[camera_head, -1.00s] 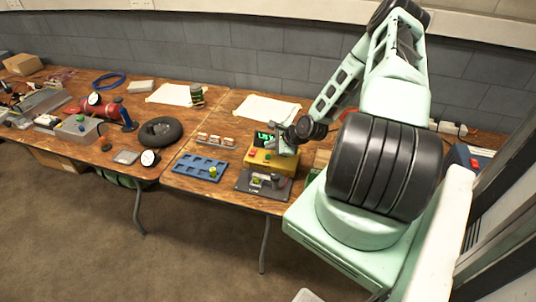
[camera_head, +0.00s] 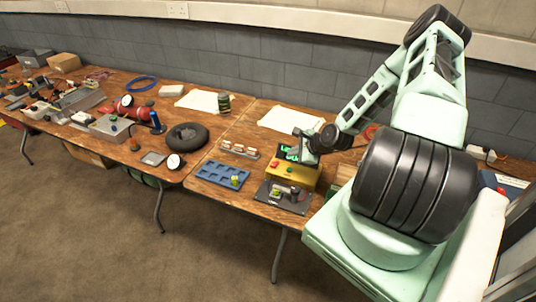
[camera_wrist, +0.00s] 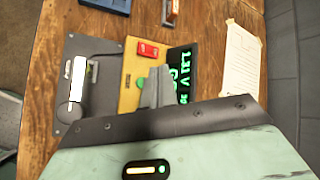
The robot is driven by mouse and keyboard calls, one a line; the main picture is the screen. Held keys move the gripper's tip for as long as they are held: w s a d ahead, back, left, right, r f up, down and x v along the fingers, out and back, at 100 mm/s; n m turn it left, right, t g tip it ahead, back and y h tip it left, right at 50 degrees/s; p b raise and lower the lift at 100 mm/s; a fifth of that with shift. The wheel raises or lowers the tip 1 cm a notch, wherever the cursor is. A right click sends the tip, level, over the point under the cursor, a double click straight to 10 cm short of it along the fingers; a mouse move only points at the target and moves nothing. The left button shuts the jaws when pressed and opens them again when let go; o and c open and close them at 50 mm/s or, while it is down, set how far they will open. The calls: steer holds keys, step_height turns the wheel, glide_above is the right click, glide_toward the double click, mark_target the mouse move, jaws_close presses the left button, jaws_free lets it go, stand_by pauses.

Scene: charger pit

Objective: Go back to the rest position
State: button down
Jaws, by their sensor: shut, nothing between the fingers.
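My gripper (camera_head: 308,157) is at the yellow charger box (camera_head: 286,180) on the right-hand table in the head view. In the wrist view the shut, empty fingers (camera_wrist: 155,88) show in front of the yellow charger (camera_wrist: 130,95), and hide part of it. The charger has a red button (camera_wrist: 148,50), a green button partly behind the fingers, and a dark display (camera_wrist: 183,62) with green text reading about 1.21 V. A dark plate with a metal fixture (camera_head: 283,196) lies in front of the charger. I cannot tell whether the fingers touch the charger.
A blue tray (camera_head: 221,176) holding a yellow-green piece lies left of the charger, with a rack of small cells (camera_head: 239,150) behind it. A black tyre (camera_head: 187,136), red cylinder (camera_head: 131,107) and gauge (camera_head: 174,162) sit on the left table. Paper (camera_head: 291,120) lies behind the charger.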

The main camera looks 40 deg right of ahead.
steer(key=a+r+n+g+b, duration=0.1)
steer(key=a+r+n+g, duration=0.1)
steer(key=a+r+n, duration=0.6)
steer(key=a+r+n+g+y+b, duration=0.1)
steer(key=a+n+g, duration=0.3)
steer(key=a, duration=0.7)
steer(key=a+r+n+g+b, duration=0.1)
steer(key=a+r+n, duration=0.5)
steer(key=a, duration=0.4)
steer(key=s+a+r+n, duration=0.3)
steer(key=s+a+n, duration=0.2)
steer(key=s, duration=0.2)
steer(key=s+a+r+n+g+b, duration=0.1)
steer(key=s+a+r+n, duration=0.2)
steer(key=s+a+n, duration=0.2)
steer(key=s+a+r+n+g+h, duration=0.1)
steer(key=s+a+r+n, duration=0.3)
steer(key=s, duration=0.5)
steer(key=shift+s+a+n, duration=0.35)
steer(key=shift+a+n, duration=0.35)
steer(key=shift+n, duration=0.3)
